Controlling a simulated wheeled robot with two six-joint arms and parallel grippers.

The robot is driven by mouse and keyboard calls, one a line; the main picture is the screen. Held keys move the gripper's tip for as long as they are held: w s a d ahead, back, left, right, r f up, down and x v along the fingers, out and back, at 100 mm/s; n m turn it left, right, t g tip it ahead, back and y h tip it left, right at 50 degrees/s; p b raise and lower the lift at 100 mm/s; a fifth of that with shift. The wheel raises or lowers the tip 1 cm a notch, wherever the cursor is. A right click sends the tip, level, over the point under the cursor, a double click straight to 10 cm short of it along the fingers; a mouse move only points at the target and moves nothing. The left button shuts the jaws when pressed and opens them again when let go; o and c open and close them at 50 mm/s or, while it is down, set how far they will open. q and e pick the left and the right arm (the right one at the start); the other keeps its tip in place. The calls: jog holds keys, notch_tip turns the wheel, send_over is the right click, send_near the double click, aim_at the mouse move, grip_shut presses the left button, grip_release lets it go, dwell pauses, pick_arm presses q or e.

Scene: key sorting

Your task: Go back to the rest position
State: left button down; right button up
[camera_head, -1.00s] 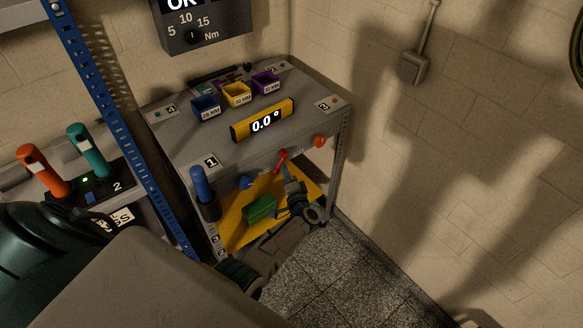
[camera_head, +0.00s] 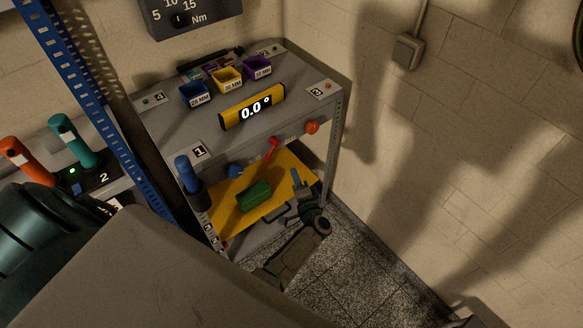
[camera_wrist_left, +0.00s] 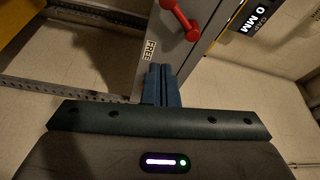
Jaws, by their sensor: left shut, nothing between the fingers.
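My left gripper (camera_head: 297,180) is in front of the lower part of the grey workbench (camera_head: 262,140), below and right of the red lever (camera_head: 271,148) on the bench front. In the left wrist view its blue-grey fingers (camera_wrist_left: 162,75) are together with nothing between them. The red lever (camera_wrist_left: 180,18) shows just beyond the fingertips there, apart from them. My right gripper is not in view.
The bench carries blue, yellow and purple bins (camera_head: 228,78) and a yellow display (camera_head: 252,107) reading 0.0 °. Below is a yellow shelf mat (camera_head: 230,195) with a green block (camera_head: 254,195). A blue upright (camera_head: 90,100) stands left. Floor at right (camera_head: 360,270) is clear.

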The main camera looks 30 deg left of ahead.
pick_arm(q)
jog(key=s+d+f+h+b, duration=0.1)
jog(key=s+f+h, duration=0.4)
jog(key=f, duration=0.4)
jog(key=s+d+f+g+h+b, duration=0.1)
jog(key=s+d+f+h, duration=0.15)
jog(key=s+f, duration=0.5)
jog(key=s+d+f+h, duration=0.1)
jog(key=s+f+h, duration=0.3)
jog(key=f, duration=0.7)
jog(key=s+a+f+n+g, duration=0.2)
jog(key=s+f, duration=0.3)
jog(key=s, duration=0.6)
jog(key=s+a+f+n+g+h+b, duration=0.1)
jog(key=s+f+g, duration=0.4)
jog(key=s, duration=0.7)
jog(key=s+a+f+n+g+b, duration=0.1)
jog(key=s+f, duration=0.4)
jog(key=s, duration=0.6)
jog(key=shift+s+a+n+g+h, duration=0.35)
jog(key=shift+a+n+g, duration=0.55)
jog(key=shift+g, duration=0.3)
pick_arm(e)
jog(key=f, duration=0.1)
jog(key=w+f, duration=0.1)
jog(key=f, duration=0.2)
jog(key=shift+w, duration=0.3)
